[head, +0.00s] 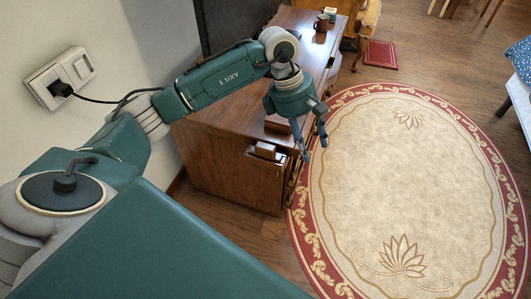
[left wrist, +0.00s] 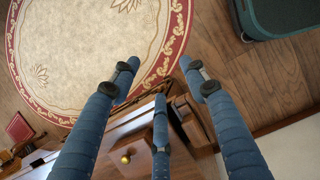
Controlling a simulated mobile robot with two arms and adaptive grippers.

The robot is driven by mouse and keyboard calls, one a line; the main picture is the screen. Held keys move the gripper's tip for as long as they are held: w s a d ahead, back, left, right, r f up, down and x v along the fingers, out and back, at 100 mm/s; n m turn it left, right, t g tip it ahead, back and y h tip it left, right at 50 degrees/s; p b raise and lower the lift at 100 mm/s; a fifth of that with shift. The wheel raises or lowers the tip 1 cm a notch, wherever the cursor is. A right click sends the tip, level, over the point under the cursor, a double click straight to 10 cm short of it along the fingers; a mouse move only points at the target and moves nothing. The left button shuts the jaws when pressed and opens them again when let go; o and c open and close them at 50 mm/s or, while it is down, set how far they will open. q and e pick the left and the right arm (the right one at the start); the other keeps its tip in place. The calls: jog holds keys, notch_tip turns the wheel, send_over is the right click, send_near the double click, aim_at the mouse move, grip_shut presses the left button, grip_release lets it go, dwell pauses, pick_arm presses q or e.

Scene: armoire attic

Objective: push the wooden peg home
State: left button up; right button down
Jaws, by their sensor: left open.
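My right gripper is not in view.
Another wooden block (head: 278,123) lies on the cabinet top, and a brown mug (head: 321,22) stands at its far end. A brass knob (left wrist: 126,159) shows on a drawer front. An oval rug (head: 410,180) covers open floor to the right. A wall socket (head: 60,77) holds a plug.

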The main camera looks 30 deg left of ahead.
pick_arm(q)
jog(key=a+r+y, duration=0.2)
jog(key=a+y, duration=0.2)
jog(key=a, duration=0.8)
send_over(266, 144)
jog(key=shift+n+g, duration=0.3)
jog(key=shift+g, duration=0.1)
jog(key=f, duration=0.5)
jog(key=shift+d+b, duration=0.3)
jog(key=shift+d, duration=0.05)
jog(key=f, duration=0.5)
jog(key=shift+a+f+b, duration=0.1)
jog(key=shift+a+b, duration=0.2)
jog(key=shift+a, duration=0.05)
jog(key=shift+f, duration=0.35)
jog(key=c, duration=1)
grip_shut()
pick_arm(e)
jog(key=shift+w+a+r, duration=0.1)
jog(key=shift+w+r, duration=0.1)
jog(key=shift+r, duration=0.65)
